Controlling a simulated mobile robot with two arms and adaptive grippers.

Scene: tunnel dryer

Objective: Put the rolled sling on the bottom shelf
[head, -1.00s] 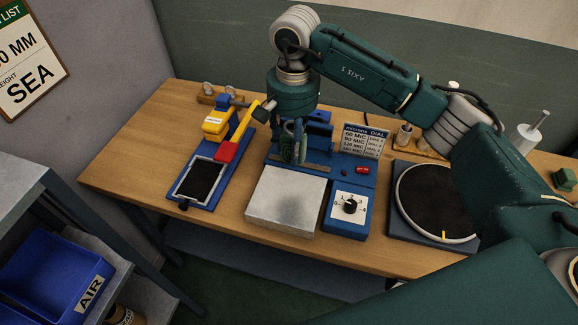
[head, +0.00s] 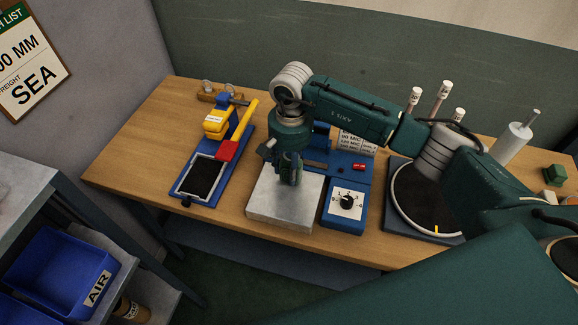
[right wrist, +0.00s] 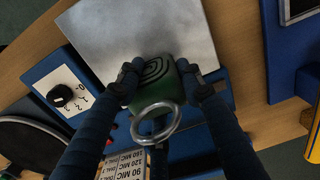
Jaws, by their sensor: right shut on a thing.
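My right gripper (head: 289,172) points down over the pale metal plate (head: 283,213) of the blue machine. In the right wrist view its fingers (right wrist: 162,76) are shut on the rolled sling (right wrist: 153,80), a green roll with a spiral end and a metal ring (right wrist: 157,123). In the head view the sling is mostly hidden by the gripper. A grey-blue low shelf (head: 255,258) shows under the table's front edge. A rack at the left also has a lower shelf (head: 155,285). My left gripper is not in view.
A blue AIR bin (head: 62,268) sits on the left rack, with a brown labelled roll (head: 130,309) below. A yellow-and-red press (head: 216,124), a dial box (head: 346,203) and a round dark plate (head: 428,198) occupy the wooden table (head: 130,160). Floor shows between rack and table.

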